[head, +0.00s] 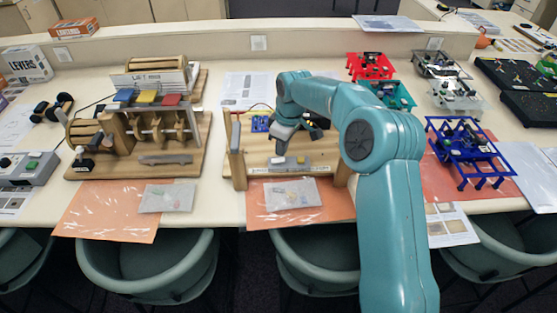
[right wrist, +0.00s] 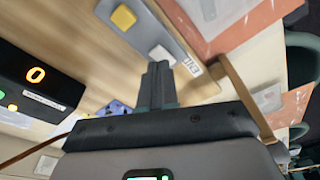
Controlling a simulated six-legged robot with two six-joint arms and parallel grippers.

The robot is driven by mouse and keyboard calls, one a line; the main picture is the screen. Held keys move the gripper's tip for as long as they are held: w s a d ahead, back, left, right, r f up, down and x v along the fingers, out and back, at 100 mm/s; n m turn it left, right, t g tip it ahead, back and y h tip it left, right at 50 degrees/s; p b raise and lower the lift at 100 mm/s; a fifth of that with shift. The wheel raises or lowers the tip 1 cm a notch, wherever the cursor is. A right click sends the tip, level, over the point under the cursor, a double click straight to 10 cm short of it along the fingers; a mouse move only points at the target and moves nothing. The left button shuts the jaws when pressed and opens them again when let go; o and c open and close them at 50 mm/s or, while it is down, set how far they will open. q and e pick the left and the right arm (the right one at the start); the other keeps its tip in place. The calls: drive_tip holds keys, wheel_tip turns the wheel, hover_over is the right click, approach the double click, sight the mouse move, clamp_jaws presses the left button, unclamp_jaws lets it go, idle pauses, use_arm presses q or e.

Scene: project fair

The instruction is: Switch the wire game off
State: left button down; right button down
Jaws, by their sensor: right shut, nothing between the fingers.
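The wire game (head: 236,165) stands on a wooden base with upright posts at the middle of the table. A grey control strip (head: 325,169) lies along its front, with a yellow button (head: 300,159) and a pale switch. In the right wrist view the strip (right wrist: 180,22) shows the yellow button (right wrist: 123,17) and the white switch (right wrist: 161,54). My right gripper (head: 281,149) is shut and empty, its tips (right wrist: 158,68) close to the white switch. I cannot tell whether they touch it, or which way the switch is set. My left gripper is not in view.
A dark box with an orange 0 display (right wrist: 37,74) stands on the game's base. A wooden lever machine (head: 135,165) stands to the left. A clear bag (head: 292,194) lies in front on an orange sheet. Blue, red and green stands (head: 468,150) are to the right.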

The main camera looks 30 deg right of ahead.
sight(282, 160)
drive_tip(key=shift+f+b, duration=0.75)
drive_tip(key=shift+f, duration=0.45)
idle(1.0)
drive_tip(key=shift+r, duration=0.1)
wheel_tip(282, 160, up, 7)
drive_tip(key=p, duration=0.5)
drive_tip(key=shift+p, duration=0.4)
